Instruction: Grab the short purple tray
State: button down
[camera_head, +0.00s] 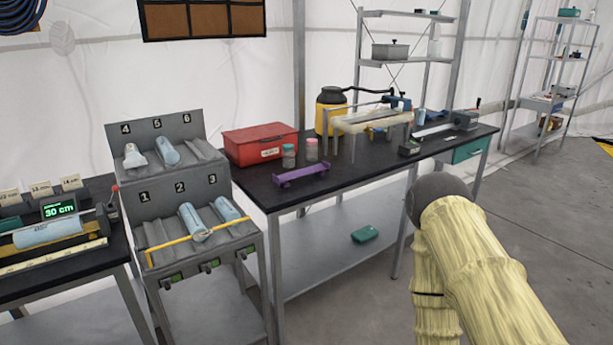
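The short purple tray (302,174) lies on the black-topped table (352,178), near its front edge at the left. It is a low, narrow piece with raised ends, set at a slight slant. Two small jars, one with a green lid (289,155) and one with a pink lid (312,149), stand just behind it. My arm, in a pale yellow cover, reaches in from the lower right, well apart from the tray. My gripper does not show in this view.
A red box (260,143) sits behind the tray to the left. A grey numbered rack (187,205) holding cylinders, with a yellow bar, stands left of the table. A yellow container (330,112) and a white-topped stand (372,121) are farther right. Floor at right is clear.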

aim_at(282, 179)
jog(key=z, duration=0.1)
jog(key=i, duration=1.1)
jog(key=u, duration=0.25)
